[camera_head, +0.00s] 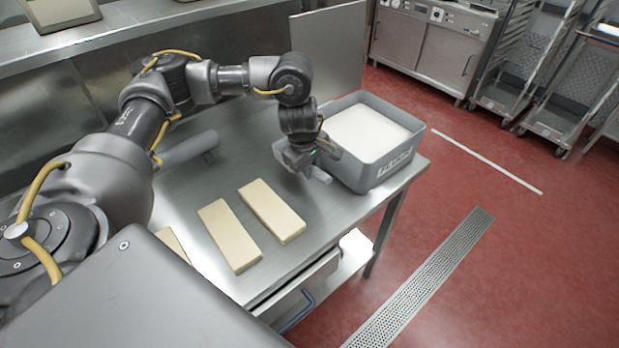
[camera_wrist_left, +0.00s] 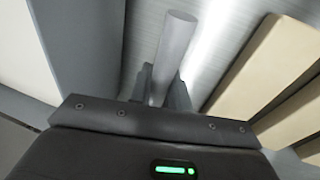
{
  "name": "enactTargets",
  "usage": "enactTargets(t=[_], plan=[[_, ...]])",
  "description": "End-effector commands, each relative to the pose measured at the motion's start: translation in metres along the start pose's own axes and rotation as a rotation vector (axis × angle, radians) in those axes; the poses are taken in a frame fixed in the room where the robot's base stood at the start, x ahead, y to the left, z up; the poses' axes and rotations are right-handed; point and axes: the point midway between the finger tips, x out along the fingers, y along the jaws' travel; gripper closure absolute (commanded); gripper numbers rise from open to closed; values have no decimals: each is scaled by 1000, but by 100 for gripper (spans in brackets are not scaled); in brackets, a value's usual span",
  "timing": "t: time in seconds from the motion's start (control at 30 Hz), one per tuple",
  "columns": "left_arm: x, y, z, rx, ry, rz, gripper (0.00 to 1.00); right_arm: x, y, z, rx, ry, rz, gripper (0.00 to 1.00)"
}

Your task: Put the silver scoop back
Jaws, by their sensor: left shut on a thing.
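My left gripper (camera_head: 312,172) is low over the steel table, right beside the near left wall of a grey bin. In the left wrist view, a smooth grey cylindrical handle (camera_wrist_left: 177,45) stands out between the two fingers (camera_wrist_left: 160,90), and the gripper is shut on it. My right gripper is not in view.
The grey bin (camera_head: 378,172) holds white material (camera_head: 365,132) and stands at the table's right end. Two beige blocks (camera_head: 230,236) (camera_head: 272,210) lie in front of the gripper. A grey cylinder (camera_head: 188,148) lies to the left. The steel table (camera_head: 245,160) is bare between them.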

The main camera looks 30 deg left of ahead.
Motion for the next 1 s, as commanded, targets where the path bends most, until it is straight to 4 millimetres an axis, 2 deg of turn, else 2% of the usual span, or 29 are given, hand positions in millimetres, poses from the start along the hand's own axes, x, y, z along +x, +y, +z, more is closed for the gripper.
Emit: enactTargets(t=[0.13,0.43,0.87,0.9,1.0], plan=[[3,-1,0,-1,0,0,100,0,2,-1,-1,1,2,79],[39,-10,1,-3,0,-2,100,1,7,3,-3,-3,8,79],[45,-11,1,-2,1,1,100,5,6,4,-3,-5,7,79],[45,-11,1,-2,1,1,80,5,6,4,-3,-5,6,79],[44,-11,1,-2,1,1,67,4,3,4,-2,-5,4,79]])
